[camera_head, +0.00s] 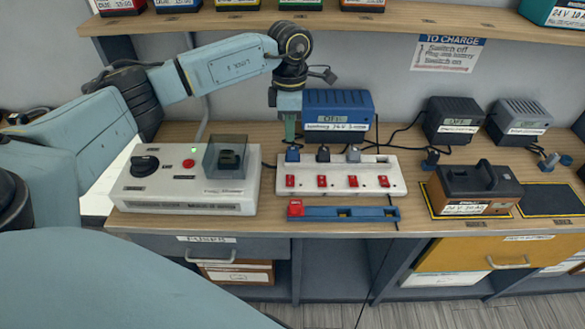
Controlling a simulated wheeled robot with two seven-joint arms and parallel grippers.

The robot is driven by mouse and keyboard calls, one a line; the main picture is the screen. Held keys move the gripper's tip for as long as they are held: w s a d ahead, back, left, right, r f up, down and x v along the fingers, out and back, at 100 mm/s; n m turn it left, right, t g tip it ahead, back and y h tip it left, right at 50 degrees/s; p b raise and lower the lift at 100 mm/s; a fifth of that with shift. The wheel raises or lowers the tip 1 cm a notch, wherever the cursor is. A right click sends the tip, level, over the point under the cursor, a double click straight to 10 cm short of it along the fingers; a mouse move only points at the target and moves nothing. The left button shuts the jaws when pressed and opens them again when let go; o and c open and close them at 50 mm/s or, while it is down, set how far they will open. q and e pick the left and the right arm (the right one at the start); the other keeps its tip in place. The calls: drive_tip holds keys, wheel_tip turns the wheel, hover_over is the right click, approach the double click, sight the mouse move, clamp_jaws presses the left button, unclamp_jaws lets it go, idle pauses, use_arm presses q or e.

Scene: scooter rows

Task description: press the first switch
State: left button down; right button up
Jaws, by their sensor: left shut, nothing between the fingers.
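A white power strip (335,190) lies on the bench with several red rocker switches in a row. The leftmost switch (290,181) sits below a dark blue plug (292,154) in the strip's back row. A dark plug (323,154) and a grey plug (353,154) stand farther right. My left gripper (289,138) points down, shut and empty, just above or behind the dark blue plug and apart from the leftmost switch. The exact gap is hard to tell. My right gripper is out of view.
A white box (190,198) with a knob, red button and clear cover stands left of the strip. A blue bar (350,214) lies in front of it. A blue charger (345,105) stands behind. A brown-black battery (478,180) sits at right, near an empty dark pad (553,200).

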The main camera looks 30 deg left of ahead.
use_arm(q)
drive_tip(key=b, duration=0.5)
approach(288, 182)
drive_tip(key=shift+d+f, duration=0.15)
drive_tip(key=shift+d, duration=0.25)
drive_tip(key=f+b, duration=0.2)
drive_tip(key=f, duration=0.1)
drive_tip(key=f+b, duration=0.1)
drive_tip(key=f, duration=0.1)
drive_tip(key=shift+s+d+f, duration=0.1)
drive_tip(key=shift+s+d, duration=0.1)
drive_tip(key=shift+s, duration=0.1)
drive_tip(key=shift+s+a+f+b, duration=0.1)
drive_tip(key=shift+a+f+b, duration=0.1)
drive_tip(key=shift+f+b, duration=0.45)
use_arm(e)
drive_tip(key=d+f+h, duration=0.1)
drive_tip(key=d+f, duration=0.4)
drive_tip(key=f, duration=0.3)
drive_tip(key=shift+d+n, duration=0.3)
use_arm(q)
drive_tip(key=shift+f, duration=0.2)
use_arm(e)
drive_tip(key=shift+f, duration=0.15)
